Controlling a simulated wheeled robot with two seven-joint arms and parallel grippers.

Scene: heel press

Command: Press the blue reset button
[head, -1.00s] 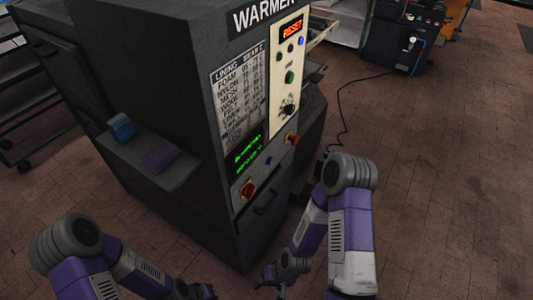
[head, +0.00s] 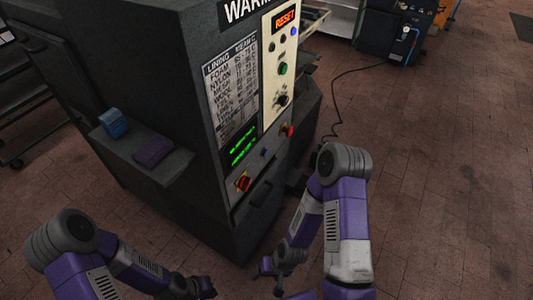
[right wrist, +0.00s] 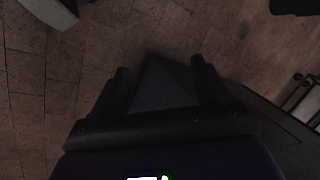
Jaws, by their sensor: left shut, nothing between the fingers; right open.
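The dark grey warmer machine (head: 180,90) stands ahead in the head view. Its cream upper panel (head: 270,92) has a lit RESET display (head: 285,19) and, below it, a small blue button (head: 294,31) at the panel's right edge. Another blue button (head: 264,153) sits on the lower strip between two red knobs. My left gripper (head: 207,289) is shut and empty, low in front of the machine. My right gripper (head: 268,268) is open and empty, below the lower strip and apart from both buttons. The right wrist view shows its spread fingers (right wrist: 162,85).
Red knobs (head: 243,182) (head: 288,131), a green button (head: 282,69) and a black dial (head: 281,101) are close to the blue buttons. A side shelf (head: 178,168) holds blue and purple blocks. Brick floor (head: 440,190) is clear at right; a cable (head: 338,105) lies there.

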